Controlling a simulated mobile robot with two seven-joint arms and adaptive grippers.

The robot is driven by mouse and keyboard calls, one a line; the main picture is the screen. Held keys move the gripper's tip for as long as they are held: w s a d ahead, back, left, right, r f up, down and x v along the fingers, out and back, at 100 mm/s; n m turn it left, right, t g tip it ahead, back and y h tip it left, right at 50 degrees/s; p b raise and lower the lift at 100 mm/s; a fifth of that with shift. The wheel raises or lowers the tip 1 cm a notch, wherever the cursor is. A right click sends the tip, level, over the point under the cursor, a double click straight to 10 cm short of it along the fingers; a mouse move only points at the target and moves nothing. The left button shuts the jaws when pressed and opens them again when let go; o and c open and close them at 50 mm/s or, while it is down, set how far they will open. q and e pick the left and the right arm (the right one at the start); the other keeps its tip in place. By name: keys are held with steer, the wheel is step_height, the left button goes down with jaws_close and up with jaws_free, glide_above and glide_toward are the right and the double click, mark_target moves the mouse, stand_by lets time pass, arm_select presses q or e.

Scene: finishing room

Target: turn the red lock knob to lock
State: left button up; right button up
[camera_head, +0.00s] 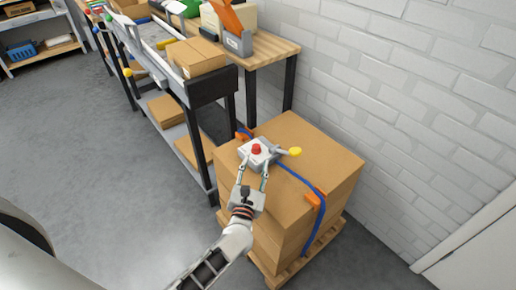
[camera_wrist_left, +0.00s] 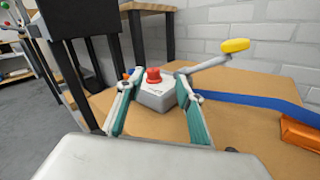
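The red lock knob (camera_head: 256,148) sits on top of a small grey-white tensioner box on the strapped cardboard carton. It also shows in the left wrist view (camera_wrist_left: 153,75), just beyond my fingertips. The grey box (camera_wrist_left: 157,97) carries a lever with a yellow grip (camera_head: 294,151) pointing right. My left gripper (camera_head: 252,179) is open, its two fingers spread at the near side of the box. The red knob is not between the fingertips as far as I can see; whether a fingertip touches the box I cannot tell. My right gripper is not in view.
The large carton (camera_head: 318,161) stands on a wooden pallet (camera_head: 272,279), with a blue strap (camera_head: 320,222) and orange corner guards (camera_head: 316,197). A dark-legged workbench (camera_head: 208,90) stands close at its left. A white brick wall (camera_head: 400,90) is behind. The floor at left is clear.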

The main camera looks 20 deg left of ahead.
mark_target(256, 149)
arm_select(q)
steer(key=w+n, duration=0.1)
steer(key=n, duration=0.1)
steer(key=a+f+n+y, duration=0.1)
steer(key=shift+w+a+n+g, duration=0.1)
steer(key=shift+w+n+g, duration=0.2)
steer(key=shift+w+n, duration=0.1)
steer(key=shift+w+a, duration=0.15)
steer(key=shift+w, duration=0.1)
steer(key=b+x, duration=0.1)
steer(key=x, duration=0.6)
steer(key=shift+w+a+r, duration=0.1)
steer(key=shift+w, duration=0.05)
steer(key=shift+c, duration=0.4)
jaws_close()
